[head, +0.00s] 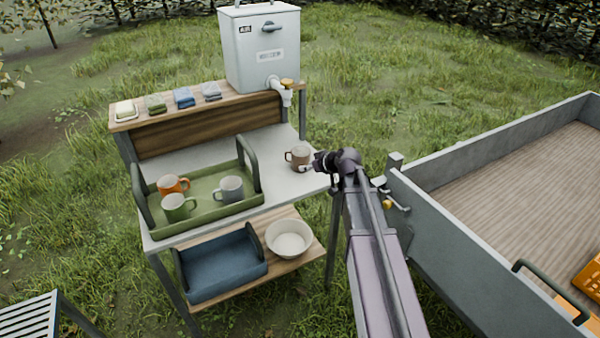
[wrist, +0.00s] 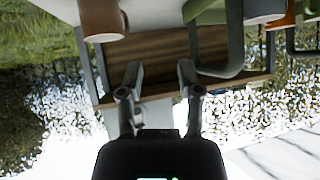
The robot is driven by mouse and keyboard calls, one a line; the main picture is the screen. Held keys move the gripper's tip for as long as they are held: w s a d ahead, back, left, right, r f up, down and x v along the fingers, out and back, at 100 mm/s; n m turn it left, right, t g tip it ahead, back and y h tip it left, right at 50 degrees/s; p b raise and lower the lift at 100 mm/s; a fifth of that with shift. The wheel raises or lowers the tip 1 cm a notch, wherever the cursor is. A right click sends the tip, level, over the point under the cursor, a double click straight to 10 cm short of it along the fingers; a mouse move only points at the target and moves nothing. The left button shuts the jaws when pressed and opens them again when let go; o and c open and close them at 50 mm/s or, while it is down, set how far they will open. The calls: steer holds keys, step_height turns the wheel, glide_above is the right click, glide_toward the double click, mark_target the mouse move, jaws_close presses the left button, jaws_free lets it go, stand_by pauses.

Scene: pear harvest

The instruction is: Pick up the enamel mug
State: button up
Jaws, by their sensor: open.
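A brown mug (head: 300,159) stands upright on the pale worktop at its right end, its handle to the left. An orange mug (head: 172,187), a green mug (head: 178,208) and a grey-blue mug (head: 230,188) stand in a green tray (head: 212,213) on the same top. I cannot tell from the pictures which mug is enamel. My gripper (head: 312,166) is close to the right side of the brown mug. In the wrist view the gripper (wrist: 158,76) is open with nothing between its fingers, and the brown mug (wrist: 101,18) is at the upper left.
A white water dispenser (head: 262,48) with a tap stands behind the worktop. Soap and folded cloths (head: 184,97) lie on the wooden back shelf. A blue tray (head: 219,268) and a white bowl (head: 289,238) are on the lower shelf. A grey-walled cart (head: 450,215) stands to the right.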

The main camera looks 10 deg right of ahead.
mark_target(297, 159)
steer(key=w+d+f+t+b, duration=0.2)
steer(key=w+d+t+b, duration=0.1)
steer(key=w, duration=0.3)
steer(key=shift+d+b, duration=0.55)
steer(key=shift+d, duration=0.05)
steer(key=shift+w, duration=0.15)
steer(key=b+x, duration=0.3)
steer(key=x, duration=0.5)
steer(key=shift+w+a+f, duration=0.15)
steer(key=shift+w+f, duration=0.05)
steer(key=shift+b+x, duration=1.2)
steer(key=shift+x, duration=1.35)
steer(key=shift+s+a+f, duration=0.1)
steer(key=shift+s+a, duration=0.05)
steer(key=shift+a, duration=0.05)
